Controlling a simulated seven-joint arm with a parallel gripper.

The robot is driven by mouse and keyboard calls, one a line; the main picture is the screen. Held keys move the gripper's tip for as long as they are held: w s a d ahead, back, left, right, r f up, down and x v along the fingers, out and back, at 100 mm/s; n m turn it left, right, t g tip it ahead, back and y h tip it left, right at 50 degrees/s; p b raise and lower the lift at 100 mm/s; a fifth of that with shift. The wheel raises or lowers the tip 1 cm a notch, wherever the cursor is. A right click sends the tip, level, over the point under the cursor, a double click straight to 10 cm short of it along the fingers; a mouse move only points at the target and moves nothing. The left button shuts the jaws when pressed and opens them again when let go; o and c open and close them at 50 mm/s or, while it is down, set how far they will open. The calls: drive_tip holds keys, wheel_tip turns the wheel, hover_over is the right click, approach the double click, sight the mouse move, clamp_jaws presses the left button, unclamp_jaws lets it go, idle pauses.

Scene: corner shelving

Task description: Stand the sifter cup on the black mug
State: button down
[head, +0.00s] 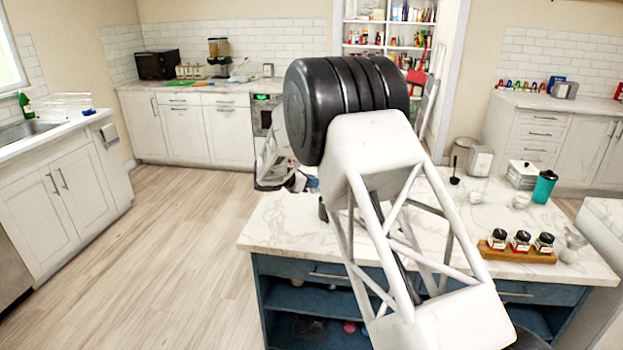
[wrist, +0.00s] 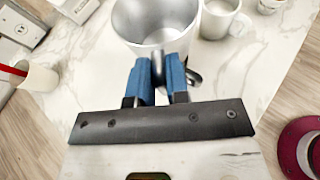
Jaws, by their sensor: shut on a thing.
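The sifter cup (wrist: 152,18) is a silver-grey, open-topped cup at the top of the wrist view. My gripper (wrist: 158,66) has its blue fingers shut on the cup's dark handle. The cup appears upright, with the marble top around it in the picture; its base is hidden, so I cannot tell what is below it. A small curved black piece (wrist: 194,78) shows just right of the fingers. It may be part of the black mug, but I cannot tell. In the head view my arm hides most of the area around the gripper. A dark object (head: 323,208) shows partly at the island's left edge.
A white mug (wrist: 222,18) stands close to the cup's right. The island (head: 290,222) also holds a spice rack (head: 517,246), a teal tumbler (head: 544,187) and a white box (head: 522,174) at the right. A maroon round object (wrist: 301,147) lies beyond the counter edge.

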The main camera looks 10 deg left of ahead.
sight(311, 195)
drive_tip(key=shift+f, duration=1.2)
drive_tip(key=shift+f, duration=0.25)
idle(0.5)
drive_tip(key=c, duration=1)
unclamp_jaws()
drive_tip(key=shift+s, duration=0.1)
drive_tip(key=shift+v, duration=3.9)
